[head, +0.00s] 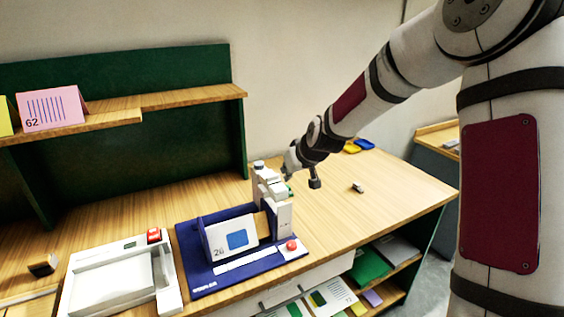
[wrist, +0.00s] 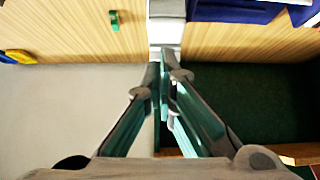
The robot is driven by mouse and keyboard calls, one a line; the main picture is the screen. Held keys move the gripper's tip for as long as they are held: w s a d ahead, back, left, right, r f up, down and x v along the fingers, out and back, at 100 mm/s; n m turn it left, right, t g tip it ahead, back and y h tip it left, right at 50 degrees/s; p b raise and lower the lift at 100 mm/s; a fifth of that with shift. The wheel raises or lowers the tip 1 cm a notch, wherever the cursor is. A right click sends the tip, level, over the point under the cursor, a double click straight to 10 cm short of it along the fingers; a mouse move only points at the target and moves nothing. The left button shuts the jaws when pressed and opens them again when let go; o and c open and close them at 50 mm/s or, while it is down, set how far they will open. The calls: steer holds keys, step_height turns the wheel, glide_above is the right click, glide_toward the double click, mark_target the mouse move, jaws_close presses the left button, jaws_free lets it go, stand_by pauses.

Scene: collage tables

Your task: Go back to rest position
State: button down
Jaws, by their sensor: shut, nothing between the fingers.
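My gripper (wrist: 164,72) is shut and empty in the wrist view, its two green-padded fingers meeting at the tips. In the head view the end of my arm hangs above the table, just behind and right of a white upright device (head: 283,215) on a blue base (head: 205,284). The fingers hardly show there. A white card marked 26 (head: 230,240) stands in the blue holder beside the device. I cannot tell from these views how much space lies between the fingers and the device.
A white tray machine with a red button (head: 154,236) stands left of the blue base. A green-backed shelf (head: 190,99) holds a pink card marked 62 (head: 52,108). A small clip-like thing (head: 358,187) lies on the wooden table (head: 400,190), whose right part is mostly clear.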

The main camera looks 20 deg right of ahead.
steer(key=s+r+g, duration=0.1)
steer(key=s+r, duration=0.3)
steer(key=s, duration=0.8)
steer(key=s+a+r+m+h+b, duration=0.1)
steer(key=s+r, duration=0.3)
steer(key=s, duration=0.9)
steer(key=s+a+r+m+g+b, duration=0.1)
steer(key=s+r, duration=0.3)
steer(key=s, duration=0.8)
steer(key=shift+s+a+r+g+h, duration=0.2)
steer(key=shift+g+h, duration=0.1)
